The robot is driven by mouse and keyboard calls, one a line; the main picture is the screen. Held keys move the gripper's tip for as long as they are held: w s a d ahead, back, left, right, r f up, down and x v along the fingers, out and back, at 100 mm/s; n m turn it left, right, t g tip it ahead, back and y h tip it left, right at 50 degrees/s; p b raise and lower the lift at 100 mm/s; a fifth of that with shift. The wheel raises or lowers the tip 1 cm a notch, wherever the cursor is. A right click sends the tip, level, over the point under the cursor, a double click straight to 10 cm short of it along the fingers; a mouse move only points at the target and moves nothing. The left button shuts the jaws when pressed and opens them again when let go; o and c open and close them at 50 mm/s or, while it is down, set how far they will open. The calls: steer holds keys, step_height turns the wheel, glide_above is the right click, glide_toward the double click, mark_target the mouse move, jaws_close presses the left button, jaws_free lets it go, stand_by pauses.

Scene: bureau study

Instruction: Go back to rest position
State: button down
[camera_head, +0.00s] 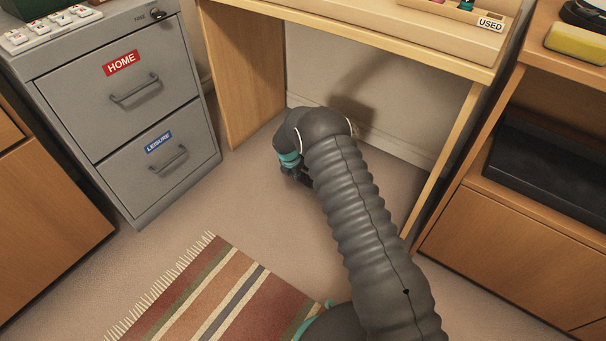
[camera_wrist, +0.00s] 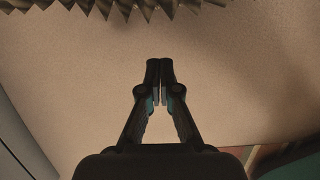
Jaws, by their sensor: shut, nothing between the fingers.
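My gripper (camera_wrist: 160,82) is shut and empty in the wrist view, with its two dark fingers together over bare carpet. In the head view my arm reaches forward from the lower right, and its end is in front of the open space under the wooden desk (camera_head: 240,90). The gripper itself is mostly hidden behind the wrist there; only a small dark part (camera_head: 297,172) shows below the teal ring.
A grey filing cabinet (camera_head: 185,110) with HOME and LEISURE drawers, both shut, stands left. A wooden shelf unit (camera_head: 500,235) with a black tray (camera_head: 545,165) stands right. A striped rug (camera_head: 225,295) lies in front. Carpet between cabinet and arm is clear.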

steer(key=d+v, duration=0.1)
steer(key=v, duration=0.7)
steer(key=shift+r, duration=0.2)
steer(key=shift+w+a+m, duration=0.15)
steer(key=shift+m, duration=0.15)
